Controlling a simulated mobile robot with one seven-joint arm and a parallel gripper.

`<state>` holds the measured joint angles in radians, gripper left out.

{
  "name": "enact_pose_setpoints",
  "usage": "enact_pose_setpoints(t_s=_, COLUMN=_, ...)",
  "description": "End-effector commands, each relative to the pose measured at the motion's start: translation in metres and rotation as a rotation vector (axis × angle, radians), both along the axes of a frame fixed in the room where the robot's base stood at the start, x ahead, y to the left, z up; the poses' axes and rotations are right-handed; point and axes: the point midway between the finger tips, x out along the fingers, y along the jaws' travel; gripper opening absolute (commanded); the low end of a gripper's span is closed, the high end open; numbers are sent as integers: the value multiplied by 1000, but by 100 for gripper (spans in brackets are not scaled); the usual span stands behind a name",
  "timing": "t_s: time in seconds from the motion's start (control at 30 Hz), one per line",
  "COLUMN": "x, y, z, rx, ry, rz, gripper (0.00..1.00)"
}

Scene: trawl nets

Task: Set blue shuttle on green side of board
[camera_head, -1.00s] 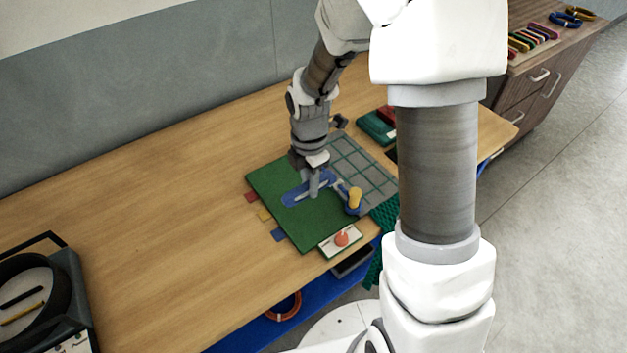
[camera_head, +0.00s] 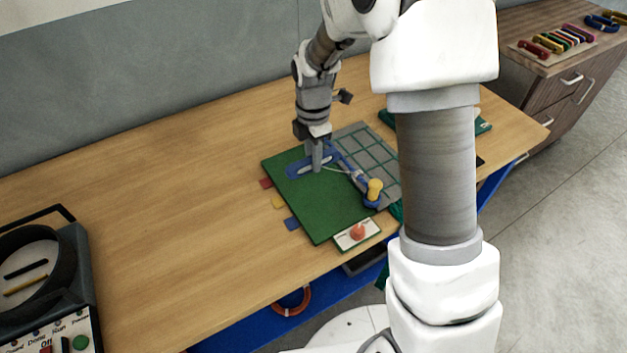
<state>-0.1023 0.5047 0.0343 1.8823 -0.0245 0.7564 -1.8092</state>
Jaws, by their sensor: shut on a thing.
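The board lies on the wooden bench, with a plain green side (camera_head: 325,208) at left and a grey gridded side (camera_head: 378,158) at right. The blue shuttle (camera_head: 296,170) is long and flat with a pale middle. It is at the far part of the green side, close to the back edge. My gripper (camera_head: 315,167) points down and is shut on the shuttle, hiding part of it. I cannot tell whether the shuttle touches the board. A pale strand runs from near the shuttle toward a blue piece with a yellow knob (camera_head: 375,188).
Red, yellow and blue tabs (camera_head: 278,202) line the board's left edge. A white plate with an orange-red knob (camera_head: 357,233) sits at the near edge. A dark-framed device (camera_head: 65,270) stands at left. My arm hides the bench at right. The bench's left middle is clear.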

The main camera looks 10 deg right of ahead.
Motion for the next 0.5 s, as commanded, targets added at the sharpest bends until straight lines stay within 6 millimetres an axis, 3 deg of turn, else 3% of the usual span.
enact_pose_setpoints(t_s=0.1, x=0, y=1, z=-19, rx=1, ry=1, rz=0, gripper=0)
enact_pose_setpoints(t_s=0.27, x=0, y=0, z=-30, rx=0, ry=0, rz=0, gripper=0)
enact_pose_setpoints(t_s=0.5, x=-1, y=0, z=-61, rx=0, ry=1, rz=1, gripper=0)
